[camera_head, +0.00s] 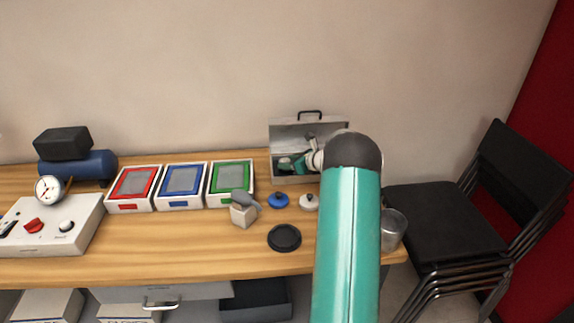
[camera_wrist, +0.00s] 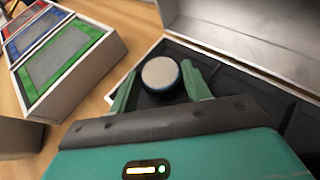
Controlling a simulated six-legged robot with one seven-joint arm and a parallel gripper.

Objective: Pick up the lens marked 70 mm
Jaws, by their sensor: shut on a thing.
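My gripper (camera_wrist: 160,76) is shut on a round lens (camera_wrist: 161,72) with a pale grey face and a dark, bluish rim. Its green fingers press on both sides of the lens. Whether the lens touches the case floor is not clear. No mark on it can be read. In the head view my gripper (camera_head: 291,163) is inside the open grey case (camera_head: 295,181), and the held lens cannot be made out there. A blue-topped lens or cap (camera_head: 278,200) and a white-topped one (camera_head: 309,202) lie on the table in front of the case.
A black disc (camera_head: 285,238) and a small grey box (camera_head: 243,215) lie on the wooden table (camera_head: 190,240). Red (camera_head: 134,187), blue (camera_head: 181,186) and green (camera_head: 231,182) framed trays stand left of the case. Its raised lid (camera_head: 309,130) is behind my gripper. A clear cup (camera_head: 393,230) stands at right.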

